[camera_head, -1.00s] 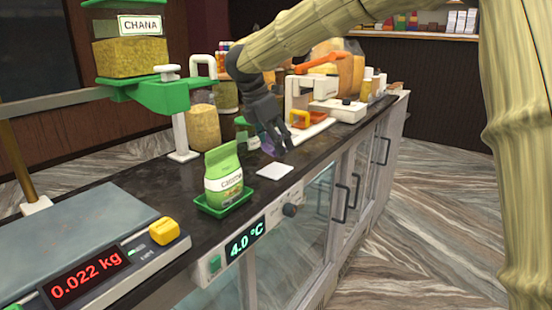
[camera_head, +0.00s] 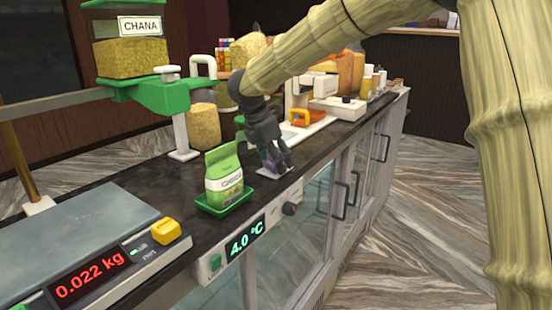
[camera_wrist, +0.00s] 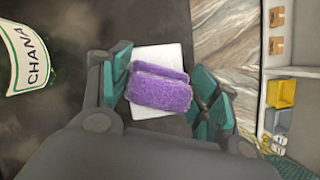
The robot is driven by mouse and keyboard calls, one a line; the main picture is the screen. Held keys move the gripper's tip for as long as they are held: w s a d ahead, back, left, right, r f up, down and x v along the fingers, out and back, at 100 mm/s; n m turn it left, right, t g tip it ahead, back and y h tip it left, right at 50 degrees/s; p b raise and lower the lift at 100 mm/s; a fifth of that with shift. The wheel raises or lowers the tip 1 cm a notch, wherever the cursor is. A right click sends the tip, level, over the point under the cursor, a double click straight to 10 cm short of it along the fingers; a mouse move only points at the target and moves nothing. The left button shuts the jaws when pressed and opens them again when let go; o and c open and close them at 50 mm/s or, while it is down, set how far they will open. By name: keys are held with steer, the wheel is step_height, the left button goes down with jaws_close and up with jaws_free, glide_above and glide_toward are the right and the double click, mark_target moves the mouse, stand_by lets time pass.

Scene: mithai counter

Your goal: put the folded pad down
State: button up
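The folded purple pad (camera_wrist: 160,90) sits between the two fingers of my gripper (camera_wrist: 163,92) in the wrist view, with its sides against the teal finger pads. My gripper is shut on it. A white square tile (camera_wrist: 160,55) lies on the dark counter directly beneath the pad in that view. In the head view my gripper (camera_head: 277,170) points down at the tile's place and hides most of it. A little purple shows between the fingers. I cannot tell whether the pad touches the tile.
A green chana packet (camera_head: 223,172) stands in a green tray (camera_head: 225,203) just left of my gripper. A scale (camera_head: 75,245) reading 0.022 kg is at the front left. A white device with an orange part (camera_head: 300,118) stands behind. The counter's front edge is close by.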

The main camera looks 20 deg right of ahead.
steer(key=shift+o, duration=1.3)
steer(key=shift+r, duration=0.1)
steer(key=shift+r, duration=0.1)
steer(key=b+v, duration=0.2)
steer(key=v, duration=1)
steer(key=shift+b, duration=0.3)
